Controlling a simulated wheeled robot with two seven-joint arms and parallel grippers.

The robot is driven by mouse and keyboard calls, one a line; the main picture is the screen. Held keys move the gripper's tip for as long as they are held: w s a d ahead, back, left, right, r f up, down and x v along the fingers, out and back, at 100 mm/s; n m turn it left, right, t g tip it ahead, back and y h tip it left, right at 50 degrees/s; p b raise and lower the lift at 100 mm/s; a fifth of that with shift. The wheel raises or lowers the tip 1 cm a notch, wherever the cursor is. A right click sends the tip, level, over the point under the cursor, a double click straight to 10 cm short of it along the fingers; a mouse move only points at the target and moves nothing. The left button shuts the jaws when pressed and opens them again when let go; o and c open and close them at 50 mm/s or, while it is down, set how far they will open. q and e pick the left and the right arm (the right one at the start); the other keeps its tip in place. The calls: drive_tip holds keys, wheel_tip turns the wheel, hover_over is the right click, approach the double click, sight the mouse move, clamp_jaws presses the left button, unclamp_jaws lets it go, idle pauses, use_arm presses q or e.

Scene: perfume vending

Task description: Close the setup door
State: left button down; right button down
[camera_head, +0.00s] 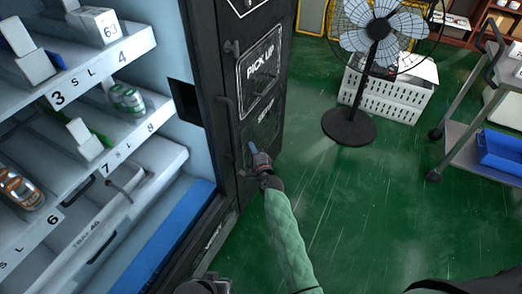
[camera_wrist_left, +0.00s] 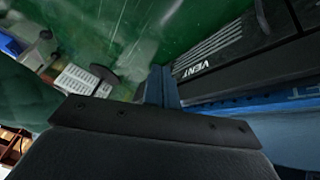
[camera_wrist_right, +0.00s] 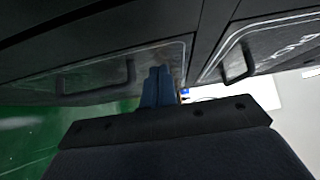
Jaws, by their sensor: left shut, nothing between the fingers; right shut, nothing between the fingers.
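The black machine front in the head view carries the "SETUP" door (camera_head: 265,122), below the "PICK UP" panel (camera_head: 260,70). The setup door looks close to flush; whether it is fully shut cannot be told. My right gripper (camera_head: 251,147) is shut and empty, its tips at or very near the door's lower part; contact is unclear. In the right wrist view the shut blue fingers (camera_wrist_right: 158,84) lie over an outlined panel with a handle (camera_wrist_right: 100,74). My left gripper (camera_wrist_left: 160,84) is shut and empty, beside a dark panel marked "VENT" (camera_wrist_left: 205,62).
Lit shelves (camera_head: 95,55) with boxes and bottles stand at the left, above a tray drawer (camera_head: 85,230). A fan (camera_head: 376,35), a white crate (camera_head: 390,98) and a grey cart (camera_head: 470,140) stand at the right. Green floor is clear between machine and fan.

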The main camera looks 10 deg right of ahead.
use_arm(q)
drive_tip(key=shift+r, duration=0.2)
use_arm(e)
drive_tip(key=shift+w+a, duration=0.15)
drive_tip(key=shift+a, duration=0.15)
use_arm(q)
drive_tip(key=shift+s, duration=0.1)
